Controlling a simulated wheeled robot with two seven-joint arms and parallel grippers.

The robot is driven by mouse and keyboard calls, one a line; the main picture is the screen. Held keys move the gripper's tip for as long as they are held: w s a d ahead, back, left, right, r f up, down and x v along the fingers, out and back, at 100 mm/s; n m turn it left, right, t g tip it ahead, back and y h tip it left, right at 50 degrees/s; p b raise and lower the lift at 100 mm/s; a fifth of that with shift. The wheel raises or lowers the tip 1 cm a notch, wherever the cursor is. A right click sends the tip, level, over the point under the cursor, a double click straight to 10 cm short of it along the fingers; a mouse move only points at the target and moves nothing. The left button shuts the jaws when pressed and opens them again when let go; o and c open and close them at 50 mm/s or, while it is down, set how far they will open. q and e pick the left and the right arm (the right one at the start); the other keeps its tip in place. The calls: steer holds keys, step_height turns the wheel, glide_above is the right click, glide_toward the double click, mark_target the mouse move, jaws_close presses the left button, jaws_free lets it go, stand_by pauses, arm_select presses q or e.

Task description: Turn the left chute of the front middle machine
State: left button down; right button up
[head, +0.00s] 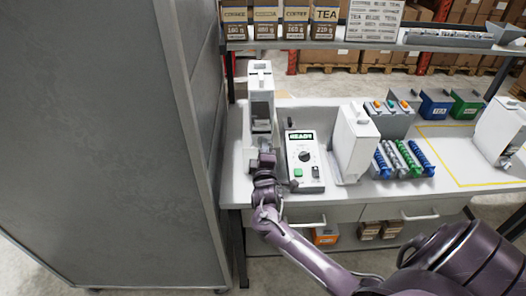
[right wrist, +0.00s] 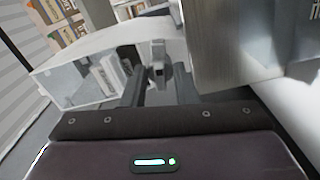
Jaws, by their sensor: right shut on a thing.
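My right gripper (head: 266,160) is at the low front end of this unit, just left of the panel. In the right wrist view its two dark fingers (right wrist: 159,88) stand on either side of a small grey part (right wrist: 158,62), shut on it. The arm hides part of the contact in the head view. My left gripper is not in view.
A white upright housing (head: 354,142) stands right of the panel. Blue and green packs (head: 404,160) lie beyond it, near a yellow-outlined free area (head: 455,160). A tall grey cabinet (head: 95,140) closes off the left side. A shelf (head: 330,45) with boxes runs above.

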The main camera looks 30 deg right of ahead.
steer(key=shift+f+m+b, duration=0.15)
steer(key=shift+m+b, duration=0.2)
steer(key=shift+m, duration=1.65)
steer(key=o, duration=0.6)
steer(key=shift+o, duration=0.2)
steer(key=b+v, duration=0.2)
steer(key=v, duration=0.6)
steer(key=shift+d, duration=0.1)
